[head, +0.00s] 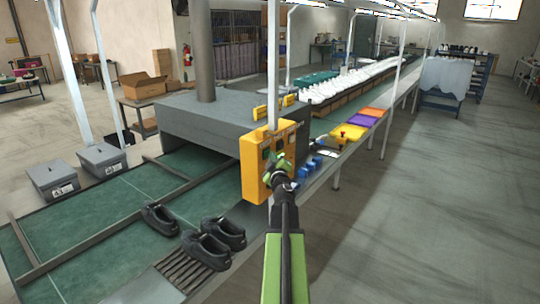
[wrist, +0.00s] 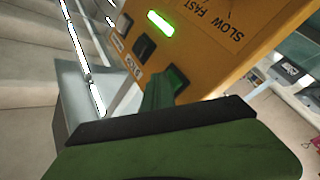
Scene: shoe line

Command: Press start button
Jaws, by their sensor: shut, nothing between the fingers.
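An orange control box (head: 250,168) is mounted by a white post beside the conveyor in the head view. Its tilted panel (wrist: 215,50) fills the upper part of the wrist view, with "SLOW FAST" lettering, a lit green rectangle (wrist: 160,23) and a dark switch (wrist: 145,47). My green gripper (head: 274,160) is shut and empty in front of the box. In the wrist view its fingertips (wrist: 172,82) overlap the panel's lower edge; I cannot tell whether they touch it.
Black shoes (head: 212,245) lie on and beside the green conveyor (head: 100,225) at the left front. Two grey lidded boxes (head: 102,160) stand at its far side. Orange, purple and yellow trays (head: 362,122) line the bench behind. The floor at right (head: 430,220) is clear.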

